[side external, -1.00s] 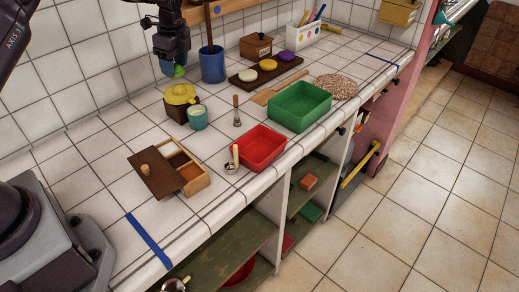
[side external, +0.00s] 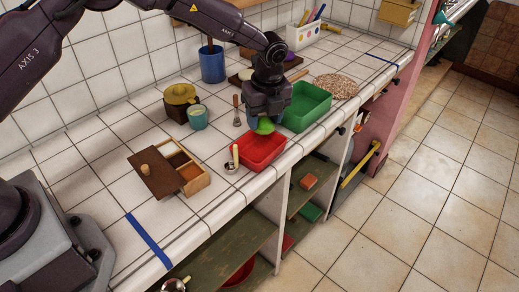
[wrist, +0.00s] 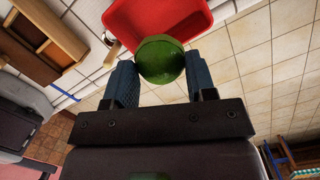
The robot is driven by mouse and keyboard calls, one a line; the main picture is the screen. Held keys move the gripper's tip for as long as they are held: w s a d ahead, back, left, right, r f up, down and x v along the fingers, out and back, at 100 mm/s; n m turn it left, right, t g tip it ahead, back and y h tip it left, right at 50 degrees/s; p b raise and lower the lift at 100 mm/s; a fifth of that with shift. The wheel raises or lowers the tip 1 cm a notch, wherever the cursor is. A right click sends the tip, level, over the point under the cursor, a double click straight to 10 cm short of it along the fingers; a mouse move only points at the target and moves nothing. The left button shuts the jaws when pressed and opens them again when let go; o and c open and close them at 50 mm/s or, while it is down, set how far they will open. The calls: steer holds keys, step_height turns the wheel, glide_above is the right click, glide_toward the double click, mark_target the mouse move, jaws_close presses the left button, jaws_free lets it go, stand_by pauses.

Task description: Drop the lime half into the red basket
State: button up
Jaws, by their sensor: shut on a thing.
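My gripper (side external: 264,118) is shut on the green lime half (side external: 265,126), seen in the side view. In the wrist view, the lime half (wrist: 160,60) sits between the two blue fingers of my gripper (wrist: 160,72). The red basket (side external: 260,150) stands on the white tiled counter, empty as far as I can see. The lime half is held above the basket's back right part. The basket also shows in the wrist view (wrist: 125,22), partly hidden behind the lime half.
A green basket (side external: 308,105) stands just right of my gripper. A metal scoop with a pale handle (side external: 234,158) leans at the red basket's left side. A wooden box with a sliding lid (side external: 190,178) is further left. The counter's front edge (side external: 255,190) is close.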

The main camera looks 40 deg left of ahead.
steer(key=shift+w+f, duration=0.1)
steer(key=shift+f, duration=0.45)
glide_above(264, 157)
steer(key=shift+f, duration=2.55)
steer(key=o, duration=1)
steer(key=r, duration=0.4)
steer(key=d+r, duration=0.1)
steer(key=r, duration=0.8)
steer(key=shift+s+d, duration=0.3)
